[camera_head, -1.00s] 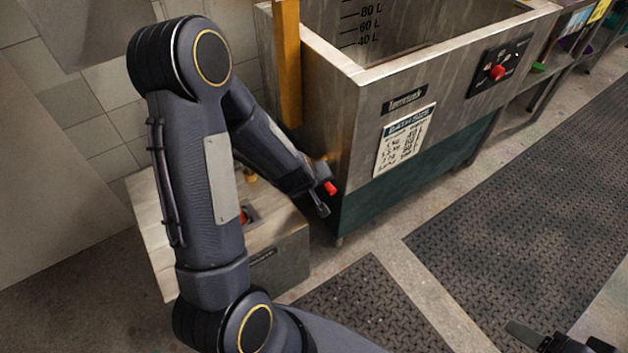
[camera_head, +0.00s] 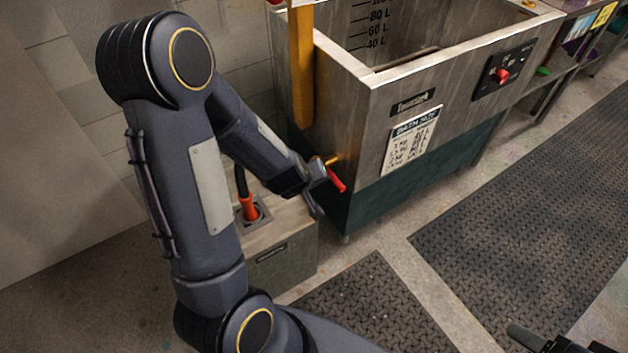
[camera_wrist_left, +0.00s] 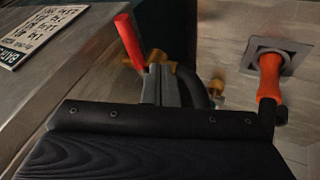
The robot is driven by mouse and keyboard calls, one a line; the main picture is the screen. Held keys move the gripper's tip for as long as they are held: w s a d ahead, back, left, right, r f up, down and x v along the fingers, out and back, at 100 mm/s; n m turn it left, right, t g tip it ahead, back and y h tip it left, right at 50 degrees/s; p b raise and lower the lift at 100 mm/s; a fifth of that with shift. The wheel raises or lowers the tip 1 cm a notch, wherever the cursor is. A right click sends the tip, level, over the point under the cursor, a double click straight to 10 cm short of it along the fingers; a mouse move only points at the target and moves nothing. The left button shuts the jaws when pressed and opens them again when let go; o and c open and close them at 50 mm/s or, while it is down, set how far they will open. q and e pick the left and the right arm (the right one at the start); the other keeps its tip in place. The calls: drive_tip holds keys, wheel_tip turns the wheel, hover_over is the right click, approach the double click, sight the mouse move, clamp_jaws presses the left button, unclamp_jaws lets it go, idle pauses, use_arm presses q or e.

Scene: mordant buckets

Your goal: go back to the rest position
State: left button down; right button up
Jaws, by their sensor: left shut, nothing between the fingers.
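My left gripper (camera_head: 317,210) is shut and empty at the front left corner of the steel tank (camera_head: 352,120). In the head view it hangs just left of and below a red lever (camera_head: 337,181) on a brass valve (camera_head: 332,160). The left wrist view shows the closed fingers (camera_wrist_left: 160,85) just right of the red lever (camera_wrist_left: 128,42), with brass parts partly hidden behind them; I cannot tell whether they touch. My left arm is bent at the elbow. Part of my right gripper (camera_head: 560,344) shows at the bottom right edge, mostly cut off.
A low box (camera_head: 285,245) with an orange-handled, dark-stemmed thing (camera_head: 249,208) on top stands below my left forearm. A yellow post (camera_head: 301,70) rises at the tank's left side. Dark floor mats (camera_head: 540,190) lie to the right. The floor there is free.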

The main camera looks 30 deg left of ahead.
use_arm(q)
drive_tip(key=p+v, duration=0.2)
drive_tip(key=v, duration=0.3)
drive_tip(key=shift+s+d+r, duration=0.1)
drive_tip(key=shift+d+r, duration=0.05)
drive_tip(key=shift+r, duration=0.05)
drive_tip(key=s+d+r+m+h+p, duration=0.2)
drive_tip(key=d+r+p, duration=0.1)
drive_tip(key=r, duration=0.5)
drive_tip(key=s+d+r+m+h+p, duration=0.2)
drive_tip(key=d+r+p, duration=0.1)
drive_tip(key=r, duration=0.6)
drive_tip(key=s+d+r+m+g+p, duration=0.1)
drive_tip(key=s+r+m+p, duration=0.3)
drive_tip(key=s+r, duration=0.5)
drive_tip(key=s, duration=0.3)
drive_tip(key=shift+s+d+m+h+p, duration=0.25)
drive_tip(key=shift+s+m+h+p, duration=0.05)
drive_tip(key=shift+s+m+p, duration=0.1)
drive_tip(key=shift+r, duration=0.1)
